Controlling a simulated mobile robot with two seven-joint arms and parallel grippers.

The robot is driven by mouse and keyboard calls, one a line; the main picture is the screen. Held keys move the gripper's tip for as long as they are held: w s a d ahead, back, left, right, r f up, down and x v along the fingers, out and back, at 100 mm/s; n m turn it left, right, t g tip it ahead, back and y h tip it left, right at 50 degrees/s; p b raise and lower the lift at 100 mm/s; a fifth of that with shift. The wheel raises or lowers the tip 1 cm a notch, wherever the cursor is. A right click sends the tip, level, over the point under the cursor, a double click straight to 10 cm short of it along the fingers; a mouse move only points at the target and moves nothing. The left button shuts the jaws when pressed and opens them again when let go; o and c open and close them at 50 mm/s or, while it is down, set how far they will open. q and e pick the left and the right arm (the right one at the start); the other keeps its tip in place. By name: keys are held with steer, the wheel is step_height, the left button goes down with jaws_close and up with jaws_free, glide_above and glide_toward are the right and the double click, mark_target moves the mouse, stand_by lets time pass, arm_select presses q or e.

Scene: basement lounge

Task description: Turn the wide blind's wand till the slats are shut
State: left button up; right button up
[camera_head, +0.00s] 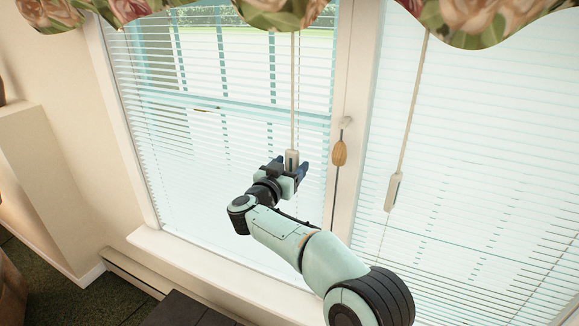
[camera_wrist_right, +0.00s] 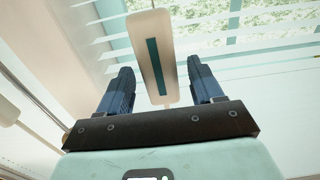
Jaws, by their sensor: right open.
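Two white slatted blinds hang side by side in the head view: a left blind (camera_head: 215,130) and a right blind (camera_head: 480,130), which runs out of frame. Greenery and window bars show between the left blind's slats, so they stand open. The left blind's wand (camera_head: 294,95) hangs straight down and ends in a pale handle with a dark stripe. My right gripper (camera_head: 289,168) is open at this handle. In the right wrist view the handle (camera_wrist_right: 148,40) hangs between the two spread dark fingers (camera_wrist_right: 159,70), with a gap on each side. My left gripper is out of view.
The right blind's wand (camera_head: 409,110) hangs at a slant with its own handle. A wooden cord pull (camera_head: 339,153) hangs near the post between the windows, close right of my gripper. A floral valance (camera_head: 280,12) crosses the top. A sill (camera_head: 190,255) runs below.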

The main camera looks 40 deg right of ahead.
steer(key=c, duration=1.1)
steer(key=shift+o, duration=0.2)
